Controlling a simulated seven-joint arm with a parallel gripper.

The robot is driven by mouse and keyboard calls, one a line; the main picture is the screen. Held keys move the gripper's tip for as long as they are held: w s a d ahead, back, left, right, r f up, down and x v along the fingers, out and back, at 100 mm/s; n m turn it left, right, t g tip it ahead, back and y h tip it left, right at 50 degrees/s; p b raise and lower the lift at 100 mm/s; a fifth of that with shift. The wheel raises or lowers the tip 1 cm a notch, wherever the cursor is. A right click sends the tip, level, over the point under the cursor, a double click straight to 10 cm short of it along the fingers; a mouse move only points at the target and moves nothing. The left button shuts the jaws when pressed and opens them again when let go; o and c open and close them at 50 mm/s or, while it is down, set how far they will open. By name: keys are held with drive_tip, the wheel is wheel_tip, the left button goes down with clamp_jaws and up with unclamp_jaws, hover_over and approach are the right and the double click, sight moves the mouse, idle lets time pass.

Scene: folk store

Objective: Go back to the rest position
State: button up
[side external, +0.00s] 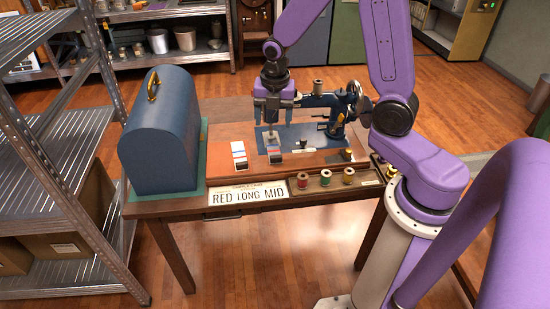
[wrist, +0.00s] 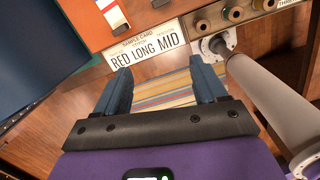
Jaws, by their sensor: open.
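My gripper (side external: 273,112) hangs with its fingers down and shows against the sewing machine (side external: 325,112) in the side external view. Its height and depth over the table are hard to tell. In the wrist view my gripper (wrist: 164,72) has its two blue fingers spread apart, with nothing held between them. A striped surface shows beyond the fingers, with the sign (side external: 248,194) reading RED LONG MID above them. The sign also shows in the wrist view (wrist: 148,45).
A blue case (side external: 160,135) stands at the table's left. Thread spools (side external: 325,178) line a front tray. A metal shelf (side external: 75,140) stands at far left.

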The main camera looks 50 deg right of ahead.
drive_tip(key=s+a+r+m, duration=0.55)
drive_tip(key=s+a, duration=0.25)
drive_tip(key=s, duration=0.4)
drive_tip(key=s+r+m+y, duration=0.1)
drive_tip(key=s+m, duration=0.5)
drive_tip(key=s, duration=0.7)
drive_tip(key=shift+a+r+g, duration=0.3)
drive_tip(key=shift+r+g, duration=0.1)
drive_tip(key=shift+r, duration=0.2)
